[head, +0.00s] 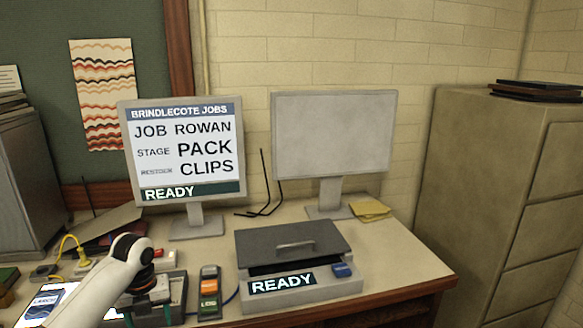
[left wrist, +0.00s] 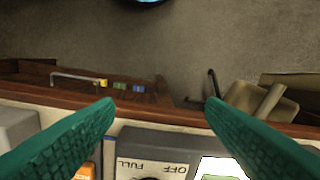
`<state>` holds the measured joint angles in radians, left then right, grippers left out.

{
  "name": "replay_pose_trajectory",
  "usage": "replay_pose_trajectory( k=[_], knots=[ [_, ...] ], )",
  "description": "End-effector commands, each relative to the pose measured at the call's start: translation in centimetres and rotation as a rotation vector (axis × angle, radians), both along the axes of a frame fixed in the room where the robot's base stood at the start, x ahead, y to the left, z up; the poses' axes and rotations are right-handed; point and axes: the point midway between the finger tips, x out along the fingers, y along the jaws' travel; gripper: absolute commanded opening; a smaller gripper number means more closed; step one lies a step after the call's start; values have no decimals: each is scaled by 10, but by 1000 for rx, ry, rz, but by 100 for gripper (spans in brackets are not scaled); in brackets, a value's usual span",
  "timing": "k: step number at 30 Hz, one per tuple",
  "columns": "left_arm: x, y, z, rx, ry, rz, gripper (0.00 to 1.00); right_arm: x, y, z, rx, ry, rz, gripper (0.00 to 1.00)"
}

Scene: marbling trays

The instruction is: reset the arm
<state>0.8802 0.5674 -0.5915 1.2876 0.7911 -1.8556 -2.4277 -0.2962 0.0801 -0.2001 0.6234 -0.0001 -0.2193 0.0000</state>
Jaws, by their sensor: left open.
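My left arm comes in from the bottom left of the head view, a white link bent at a dark wrist joint. My left gripper (head: 143,308) points down over the front left of the desk, partly hidden by the arm. In the left wrist view its two teal fingers (left wrist: 160,102) are spread wide apart with nothing between them. Beyond them is a dark grey box (left wrist: 190,140) with a dial marked FULL and OFF; I cannot see any contact. My right gripper is not in view.
An orange-and-black handheld device (head: 209,292) lies right of the gripper. A grey lidded machine (head: 300,290) reads READY. Two monitors (head: 186,110) (head: 335,135) stand behind. A filing cabinet (head: 480,190) is at the right. The desk's wooden edge (left wrist: 150,115) borders open floor.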

Motion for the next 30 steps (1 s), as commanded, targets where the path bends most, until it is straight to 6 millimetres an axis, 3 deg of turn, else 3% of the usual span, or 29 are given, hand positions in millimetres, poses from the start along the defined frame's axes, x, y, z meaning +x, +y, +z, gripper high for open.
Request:
replay_pose_trajectory(
  k=[8, 12, 15, 21, 30],
  knots=[
    [-54, -66, -76, -40, -43, 335, 65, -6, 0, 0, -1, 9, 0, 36],
    [-110, -108, -116, -113, -77, 679, 65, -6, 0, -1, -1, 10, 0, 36],
    [-157, -131, -133, -185, -92, 1000, 65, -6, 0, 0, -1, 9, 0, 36],
    [-232, -145, -136, -302, -102, 1606, 65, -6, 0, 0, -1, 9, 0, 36],
    [-293, -133, -121, -382, -112, 2152, 65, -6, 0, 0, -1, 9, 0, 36]
  ],
)
